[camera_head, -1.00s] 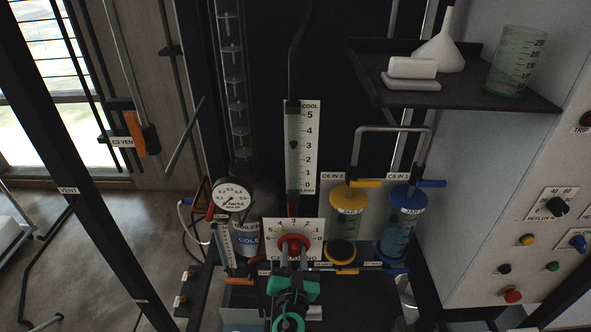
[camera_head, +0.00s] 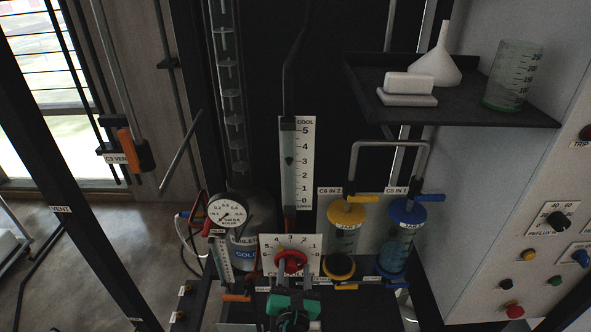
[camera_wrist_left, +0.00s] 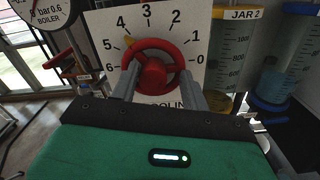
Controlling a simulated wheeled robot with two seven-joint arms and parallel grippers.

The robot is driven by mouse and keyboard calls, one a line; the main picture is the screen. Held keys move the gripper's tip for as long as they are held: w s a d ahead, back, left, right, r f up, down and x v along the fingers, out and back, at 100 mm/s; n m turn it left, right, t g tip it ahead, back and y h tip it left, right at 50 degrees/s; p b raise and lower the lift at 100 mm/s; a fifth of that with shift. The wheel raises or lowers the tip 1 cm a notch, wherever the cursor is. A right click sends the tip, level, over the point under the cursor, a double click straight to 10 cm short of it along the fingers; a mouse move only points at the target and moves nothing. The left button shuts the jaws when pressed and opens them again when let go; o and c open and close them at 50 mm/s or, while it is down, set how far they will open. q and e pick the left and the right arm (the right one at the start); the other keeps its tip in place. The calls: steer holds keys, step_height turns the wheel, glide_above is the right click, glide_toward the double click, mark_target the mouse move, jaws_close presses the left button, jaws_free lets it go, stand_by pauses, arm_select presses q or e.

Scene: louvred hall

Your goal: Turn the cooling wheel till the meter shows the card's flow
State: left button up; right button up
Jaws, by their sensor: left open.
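The red cooling wheel (camera_head: 290,262) sits in front of a white dial plate numbered 0 to 6. In the left wrist view the wheel (camera_wrist_left: 154,70) has an orange mark on its upper left rim, between 4 and 5. My left gripper (camera_head: 290,273) is in front of the wheel. Its two fingers are apart and reach to the wheel's lower left and lower right; I cannot tell whether they touch it. The tall COOL meter (camera_head: 304,150) stands behind, its dark float close to the 3 mark. I cannot make out a card with a flow. My right gripper is out of view.
A boiler gauge (camera_head: 227,211) is left of the wheel. Yellow-lidded (camera_head: 346,213) and blue-lidded (camera_head: 408,212) jars stand close on the right. A dark shelf (camera_head: 455,108) with a funnel and beaker is above them. A control panel (camera_head: 520,235) is at the far right.

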arm_select(q)
steer(key=shift+s+a, duration=0.2)
steer(key=shift+a, duration=0.05)
steer(key=s, duration=0.4)
steer(key=shift+s+a+f, duration=0.1)
steer(key=shift+s+a, duration=0.15)
steer(key=shift+a, duration=0.1)
steer(key=shift+s+d, duration=0.15)
steer(key=shift+s, duration=0.05)
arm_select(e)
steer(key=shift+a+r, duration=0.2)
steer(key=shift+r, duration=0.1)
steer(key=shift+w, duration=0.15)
arm_select(q)
steer(key=s+b, duration=0.5)
steer(key=s, duration=0.9)
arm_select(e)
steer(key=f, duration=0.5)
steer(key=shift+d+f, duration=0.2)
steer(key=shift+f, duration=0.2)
arm_select(q)
steer(key=shift+w, duration=0.1)
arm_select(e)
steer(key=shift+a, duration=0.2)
